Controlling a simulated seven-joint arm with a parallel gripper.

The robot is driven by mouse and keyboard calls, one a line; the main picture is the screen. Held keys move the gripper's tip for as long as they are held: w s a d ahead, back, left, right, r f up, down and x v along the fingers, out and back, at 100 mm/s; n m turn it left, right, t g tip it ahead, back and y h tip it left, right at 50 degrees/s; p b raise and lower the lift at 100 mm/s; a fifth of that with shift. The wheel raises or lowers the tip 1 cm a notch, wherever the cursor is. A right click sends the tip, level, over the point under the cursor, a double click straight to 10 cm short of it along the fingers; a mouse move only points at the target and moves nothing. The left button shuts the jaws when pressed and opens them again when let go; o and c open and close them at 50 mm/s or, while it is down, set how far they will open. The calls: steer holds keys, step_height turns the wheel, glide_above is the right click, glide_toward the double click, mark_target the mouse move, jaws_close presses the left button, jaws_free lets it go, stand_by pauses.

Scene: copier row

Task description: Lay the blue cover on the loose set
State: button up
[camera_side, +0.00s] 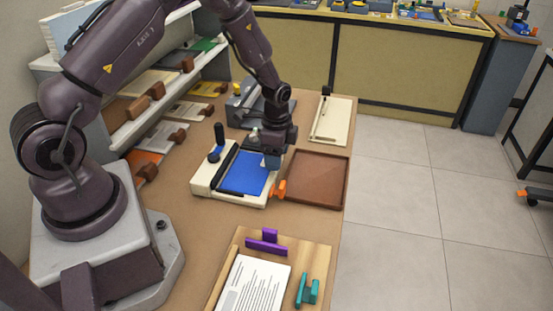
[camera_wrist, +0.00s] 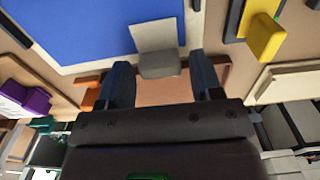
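The blue cover (camera_side: 243,173) lies flat on a cream machine (camera_side: 204,180) beside a black bar; the wrist view also shows the blue sheet (camera_wrist: 85,30). A pale tab with a grey block (camera_wrist: 160,64) sits at the cover's edge. My gripper (camera_side: 272,162) is low over the cover's right edge. In the wrist view my gripper (camera_wrist: 162,78) has its fingers apart, one on each side of the grey block, with small gaps showing. The loose set (camera_side: 252,285), a white printed stack, lies on a wooden board (camera_side: 312,258) at the front.
Purple stops (camera_side: 266,243) and teal stops (camera_side: 308,290) stand on the board around the set. An empty brown tray (camera_side: 346,182) lies right of the machine, by an orange piece (camera_side: 278,188). A dark machine (camera_side: 240,108) stands behind. Shelves (camera_side: 150,125) with wooden-handled items are at left.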

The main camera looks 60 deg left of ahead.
steer(key=c, duration=0.6)
step_height(320, 180, up, 7)
steer(key=shift+c, duration=0.2)
